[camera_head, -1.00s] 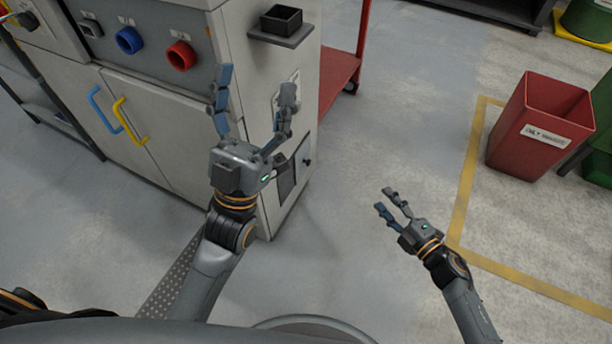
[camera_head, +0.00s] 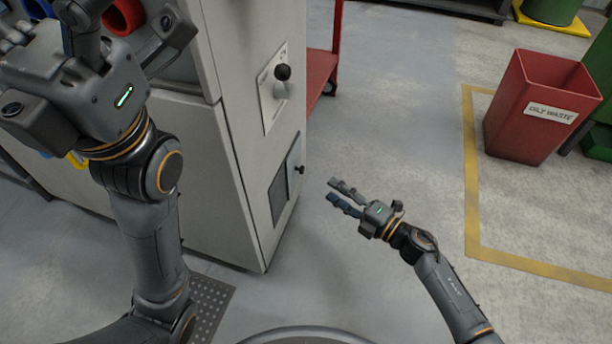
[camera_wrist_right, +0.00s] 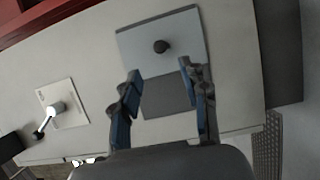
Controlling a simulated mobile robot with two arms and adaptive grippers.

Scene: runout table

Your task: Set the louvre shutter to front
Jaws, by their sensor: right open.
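The louvre shutter is on the cabinet's side wall, low down. It shows as a light grey plate (camera_head: 294,158) with a black knob (camera_head: 300,169), beside a dark rectangle (camera_head: 278,198) nearer the cabinet's front corner. In the right wrist view the plate (camera_wrist_right: 190,28), knob (camera_wrist_right: 161,46) and dark rectangle (camera_wrist_right: 165,96) lie ahead of the fingers. My right gripper (camera_head: 340,193) is open and empty, apart from the shutter and to its right in the head view. My left gripper (camera_head: 125,25) is large at the upper left, with fingers spread and partly out of frame.
A lever with a black ball (camera_head: 283,73) sits on a plate above the shutter. The cabinet (camera_head: 230,150) fills the left, partly hidden by my left arm. A red waste bin (camera_head: 515,125) stands at right inside yellow floor lines. The floor between is clear.

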